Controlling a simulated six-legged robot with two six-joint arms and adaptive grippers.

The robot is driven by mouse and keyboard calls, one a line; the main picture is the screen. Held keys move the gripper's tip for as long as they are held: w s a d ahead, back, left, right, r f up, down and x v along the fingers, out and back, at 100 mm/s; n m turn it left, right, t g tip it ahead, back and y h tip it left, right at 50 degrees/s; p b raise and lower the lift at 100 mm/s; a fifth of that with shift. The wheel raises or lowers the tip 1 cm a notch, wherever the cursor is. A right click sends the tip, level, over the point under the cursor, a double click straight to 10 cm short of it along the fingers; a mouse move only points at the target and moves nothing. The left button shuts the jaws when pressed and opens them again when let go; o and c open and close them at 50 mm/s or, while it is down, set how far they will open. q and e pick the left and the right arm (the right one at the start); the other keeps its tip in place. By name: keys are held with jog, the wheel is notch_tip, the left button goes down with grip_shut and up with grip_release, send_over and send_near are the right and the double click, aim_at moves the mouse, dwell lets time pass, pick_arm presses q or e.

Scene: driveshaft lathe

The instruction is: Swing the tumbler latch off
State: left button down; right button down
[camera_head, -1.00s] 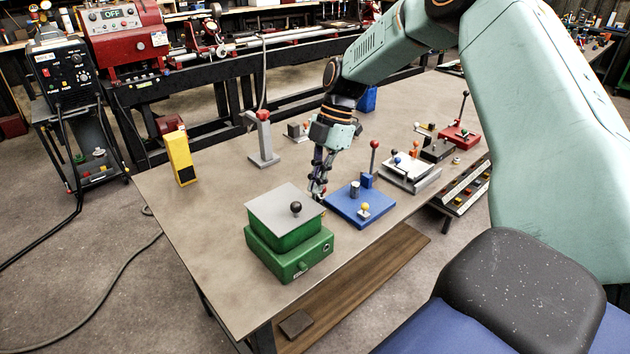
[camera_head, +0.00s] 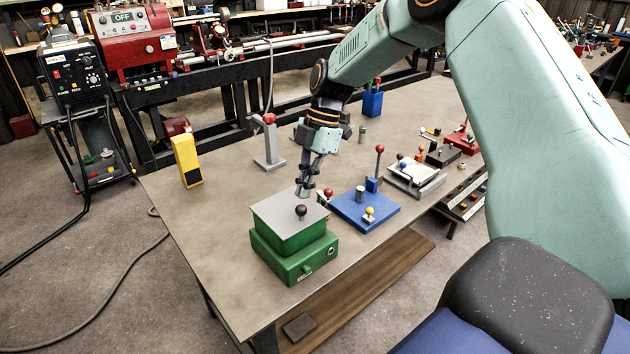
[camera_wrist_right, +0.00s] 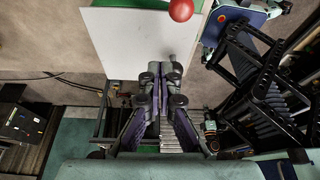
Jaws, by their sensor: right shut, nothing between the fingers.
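I cannot tell for certain which part is the tumbler latch. A green box (camera_head: 293,264) with a pale grey top plate (camera_head: 273,209) and a black knob (camera_head: 301,211) stands near the table's front. A red ball knob (camera_head: 328,192) shows just right of my right gripper (camera_head: 303,194); its stem is largely hidden. In the right wrist view the red ball (camera_wrist_right: 181,10) lies ahead of the fingers (camera_wrist_right: 162,76), near the edge of the pale plate (camera_wrist_right: 130,45). My right gripper is shut and empty, at the plate's far edge. My left gripper is out of view.
A blue fixture (camera_head: 350,212) with a red-knobbed lever stands close on the right. A grey stand (camera_head: 270,150) with a red top and a yellow block (camera_head: 187,160) are at the left. The red machine's display (camera_head: 122,16) reads OFF.

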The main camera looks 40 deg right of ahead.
jog(key=v, duration=1)
jog(key=shift+d+f, duration=0.2)
jog(key=shift+a, duration=0.15)
